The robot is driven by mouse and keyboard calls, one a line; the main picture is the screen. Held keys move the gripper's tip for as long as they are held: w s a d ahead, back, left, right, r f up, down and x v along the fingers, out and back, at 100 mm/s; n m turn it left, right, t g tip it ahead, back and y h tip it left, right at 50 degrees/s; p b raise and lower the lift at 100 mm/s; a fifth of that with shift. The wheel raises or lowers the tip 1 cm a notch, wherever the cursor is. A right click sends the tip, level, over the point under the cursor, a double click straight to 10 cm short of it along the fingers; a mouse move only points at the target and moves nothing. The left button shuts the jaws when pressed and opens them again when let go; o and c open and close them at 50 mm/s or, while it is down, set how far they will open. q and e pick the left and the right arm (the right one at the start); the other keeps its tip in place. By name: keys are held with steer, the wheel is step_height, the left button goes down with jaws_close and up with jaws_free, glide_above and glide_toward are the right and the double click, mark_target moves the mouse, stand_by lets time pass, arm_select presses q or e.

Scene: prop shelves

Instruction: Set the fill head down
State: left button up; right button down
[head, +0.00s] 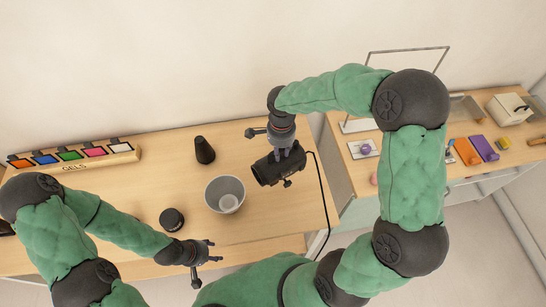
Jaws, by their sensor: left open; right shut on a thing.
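The fill head (268,171), a black lamp head with a cable trailing from its right side, is at the right end of the wooden table (160,258). My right gripper (288,153) is shut on it from above and covers part of its top. I cannot tell whether the lamp touches the table. My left gripper (212,251) is open and empty near the table's front edge, to the lower left of the fill head.
A grey bowl-shaped reflector (214,187) stands just left of the fill head. A black cone (205,151) and a round black piece (172,219) are further left. A gels rack (108,158) is at the back left. A second table (345,169) stands right.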

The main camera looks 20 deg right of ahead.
steer(key=d+f, duration=0.1)
steer(key=w+d+f, duration=0.1)
steer(key=f, duration=0.1)
steer(key=w+d+f, duration=0.1)
steer(key=f, duration=0.1)
steer(key=shift+w+d+f, duration=0.1)
steer(key=shift+w+d, duration=0.15)
steer(key=shift+d, duration=0.05)
step_height(320, 180, down, 3)
steer(key=shift+w+f, duration=0.1)
steer(key=shift+f, duration=0.1)
steer(key=c, duration=1)
jaws_free()
steer(key=shift+s, duration=0.2)
steer(key=shift+r, duration=0.2)
step_height(320, 180, up, 12)
steer(key=shift+f, duration=0.15)
